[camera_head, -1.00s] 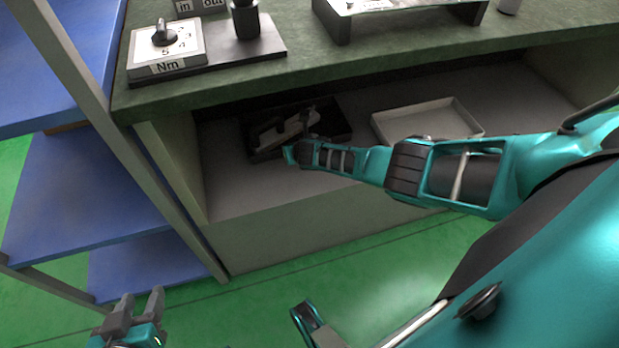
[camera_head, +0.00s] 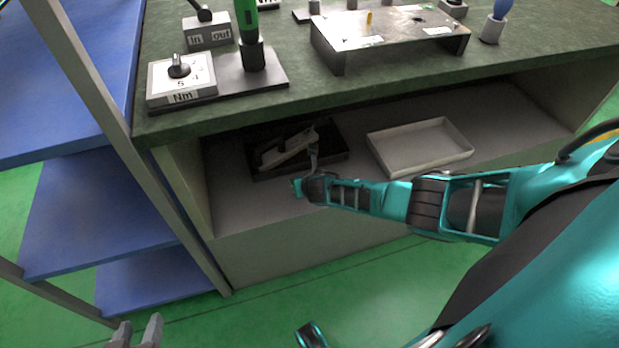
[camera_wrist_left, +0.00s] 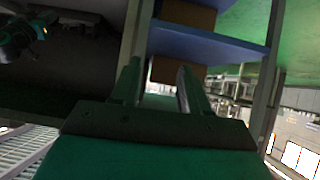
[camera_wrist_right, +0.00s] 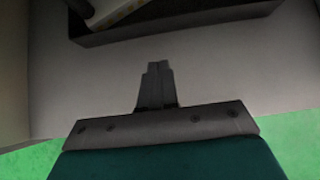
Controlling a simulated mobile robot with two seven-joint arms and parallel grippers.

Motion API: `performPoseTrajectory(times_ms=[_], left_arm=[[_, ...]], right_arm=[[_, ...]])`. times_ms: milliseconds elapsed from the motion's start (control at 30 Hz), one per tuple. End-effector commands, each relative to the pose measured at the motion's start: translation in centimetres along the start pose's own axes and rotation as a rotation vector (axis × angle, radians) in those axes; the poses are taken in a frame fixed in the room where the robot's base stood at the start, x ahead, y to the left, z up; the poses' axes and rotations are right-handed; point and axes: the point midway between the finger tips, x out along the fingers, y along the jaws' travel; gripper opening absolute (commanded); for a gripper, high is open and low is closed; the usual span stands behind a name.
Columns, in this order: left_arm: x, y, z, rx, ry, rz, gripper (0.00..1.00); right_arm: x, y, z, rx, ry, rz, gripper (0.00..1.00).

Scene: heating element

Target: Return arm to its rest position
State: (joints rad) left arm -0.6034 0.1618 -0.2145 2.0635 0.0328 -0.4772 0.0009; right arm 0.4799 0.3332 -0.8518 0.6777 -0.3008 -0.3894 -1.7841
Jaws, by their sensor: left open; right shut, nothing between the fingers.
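My right arm, teal and black, comes in from the right in the head view and ends at the open compartment under the workbench. Its gripper (camera_head: 314,142) is by the dark tray (camera_head: 338,158) and partly hard to make out there. In the right wrist view my right gripper (camera_wrist_right: 156,72) is shut with nothing in it, above the pale compartment floor, with a dark tray's edge (camera_wrist_right: 190,22) beyond it. My left gripper (camera_head: 136,334) is at the bottom left of the head view, cut off by the frame. In the left wrist view it (camera_wrist_left: 158,75) is open and empty.
A white tray (camera_head: 465,158) lies right of the dark tray. The green bench top (camera_head: 300,92) overhangs the compartment and carries a dial box (camera_head: 170,86), a green-handled tool (camera_head: 249,25) and a metal plate stand (camera_head: 340,60). Blue shelves (camera_head: 65,215) and a grey post stand at left.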

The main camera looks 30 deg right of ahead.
Motion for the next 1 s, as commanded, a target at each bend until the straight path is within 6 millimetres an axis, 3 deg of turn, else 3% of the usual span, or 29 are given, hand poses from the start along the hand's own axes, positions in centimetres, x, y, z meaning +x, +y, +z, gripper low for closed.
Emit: performPoseTrajectory(times_ms=[33, 100, 400, 833, 933, 1000], left_arm=[[-0.9, 0.1, -1.4, 0.000, 0.003, 0.000, 0.45], [-1.5, 0.1, -2.3, 0.000, 0.006, 0.000, 0.45], [-2.6, 0.1, -5.2, -0.006, 0.035, -0.007, 0.45], [-2.5, -0.3, -4.2, -0.011, 0.018, -0.019, 0.45], [-2.8, -0.3, -4.3, -0.011, 0.013, -0.019, 0.45], [-3.2, -0.3, -4.6, -0.010, 0.012, -0.021, 0.45]], right_arm=[[-1.5, -0.1, 0.4, -0.003, 0.002, 0.001, 0.00], [-2.6, 0.0, 0.4, -0.002, 0.001, 0.002, 0.00], [-6.2, 0.0, 0.1, -0.002, 0.001, 0.001, 0.00], [-7.0, 0.3, -0.3, 0.016, 0.004, 0.007, 0.00], [-8.2, 2.0, -1.6, 0.134, 0.030, 0.047, 0.00], [-10.0, 4.2, -3.2, 0.307, 0.068, 0.098, 0.00]])
